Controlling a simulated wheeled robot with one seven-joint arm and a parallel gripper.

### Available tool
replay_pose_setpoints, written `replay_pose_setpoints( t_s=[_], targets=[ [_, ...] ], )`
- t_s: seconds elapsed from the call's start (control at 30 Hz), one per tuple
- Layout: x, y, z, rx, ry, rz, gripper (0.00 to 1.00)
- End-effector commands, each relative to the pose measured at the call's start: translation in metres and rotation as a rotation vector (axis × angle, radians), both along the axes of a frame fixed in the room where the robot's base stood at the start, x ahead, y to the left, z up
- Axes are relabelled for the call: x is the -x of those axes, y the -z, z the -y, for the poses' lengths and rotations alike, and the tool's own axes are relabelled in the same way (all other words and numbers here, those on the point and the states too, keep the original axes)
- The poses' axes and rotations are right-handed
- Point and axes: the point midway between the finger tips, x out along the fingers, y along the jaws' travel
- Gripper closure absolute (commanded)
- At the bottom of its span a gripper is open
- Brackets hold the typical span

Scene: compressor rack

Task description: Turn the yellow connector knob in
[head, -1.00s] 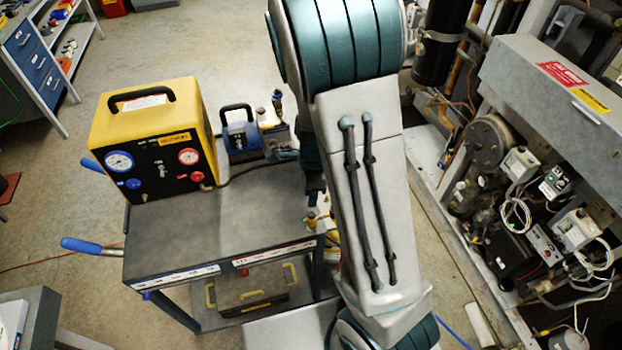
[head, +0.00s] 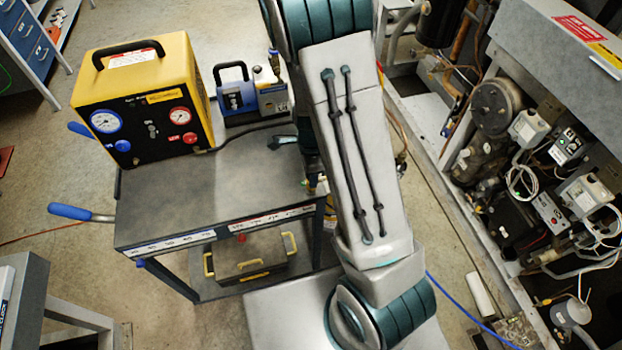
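Small yellow fittings (head: 321,187) show at the right end of the grey cart top, just left of my forearm. I cannot tell for sure which one is the connector knob, since my arm covers most of that spot. My gripper (head: 312,178) shows only as a dark narrow part beside the forearm, pointing down close above these fittings. Whether it touches them, and whether its fingers are open or shut, is hidden.
A yellow machine with gauges (head: 150,100) and a blue-grey pump (head: 240,98) stand on the cart (head: 225,200). The compressor rack (head: 490,150) stands at the right. Floor shows between cart and rack.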

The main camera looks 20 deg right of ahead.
Motion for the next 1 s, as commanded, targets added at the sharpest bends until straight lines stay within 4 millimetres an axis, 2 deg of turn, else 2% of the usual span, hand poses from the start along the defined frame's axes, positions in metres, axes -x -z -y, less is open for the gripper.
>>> replay_pose_setpoints(
  t_s=[0.03, 0.3, 1.0],
  targets=[
    [-0.0007, 0.0055, 0.0004, -0.002, -0.090, 0.005, 0.64],
    [-0.0004, 0.0024, 0.0007, -0.001, -0.546, 0.008, 0.64],
    [0.0001, 0.0001, 0.0007, -0.003, -1.472, 0.014, 0.64]
  ],
)
